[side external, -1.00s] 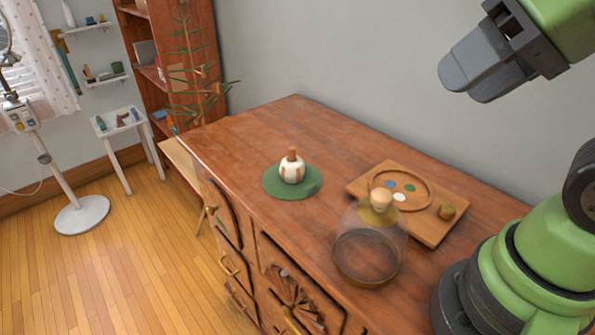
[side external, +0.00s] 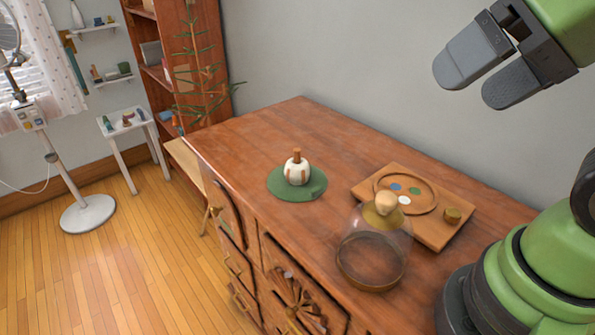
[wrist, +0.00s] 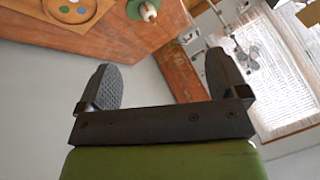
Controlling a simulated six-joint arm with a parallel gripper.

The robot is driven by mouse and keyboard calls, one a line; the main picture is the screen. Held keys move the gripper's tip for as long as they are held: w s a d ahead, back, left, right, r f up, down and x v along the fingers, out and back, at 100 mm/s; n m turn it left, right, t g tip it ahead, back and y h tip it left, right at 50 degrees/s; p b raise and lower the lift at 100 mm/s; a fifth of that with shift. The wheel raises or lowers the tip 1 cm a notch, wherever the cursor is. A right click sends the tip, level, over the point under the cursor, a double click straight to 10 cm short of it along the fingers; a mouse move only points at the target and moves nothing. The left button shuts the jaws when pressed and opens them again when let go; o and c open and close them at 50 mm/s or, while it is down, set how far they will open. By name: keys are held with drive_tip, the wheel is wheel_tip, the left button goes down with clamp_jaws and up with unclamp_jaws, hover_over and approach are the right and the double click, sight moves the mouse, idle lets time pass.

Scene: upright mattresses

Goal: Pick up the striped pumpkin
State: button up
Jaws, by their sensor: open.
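The striped pumpkin (side external: 297,173) is small and white with orange-brown stripes and a brown stem. It stands upright on a round green mat (side external: 284,192) on the wooden cabinet top. My gripper (side external: 486,82) is open and empty, high above the cabinet at the upper right of the side view, well apart from the pumpkin. In the wrist view my gripper (wrist: 160,80) shows both fingers spread with nothing between them.
A glass dome with a wooden knob (side external: 375,250) stands at the cabinet's front, right of the pumpkin. The far-left cabinet top is clear.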

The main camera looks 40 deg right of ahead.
drive_tip(key=g+h, duration=0.2)
drive_tip(key=h, duration=0.1)
hover_over(299, 161)
drive_tip(key=s, duration=0.6)
wheel_tip(299, 161, down, 13)
drive_tip(key=shift+n+g, duration=0.5)
drive_tip(key=shift+n, duration=0.2)
drive_tip(key=x, duration=0.3)
drive_tip(key=a+x, duration=0.1)
drive_tip(key=x, duration=0.6)
drive_tip(key=shift+w+a+f, duration=0.2)
drive_tip(key=shift+w+a, duration=0.05)
drive_tip(key=shift+w, duration=0.1)
drive_tip(key=shift+x, duration=3.2)
drive_tip(key=shift+d, duration=0.1)
drive_tip(key=c, duration=1.1)
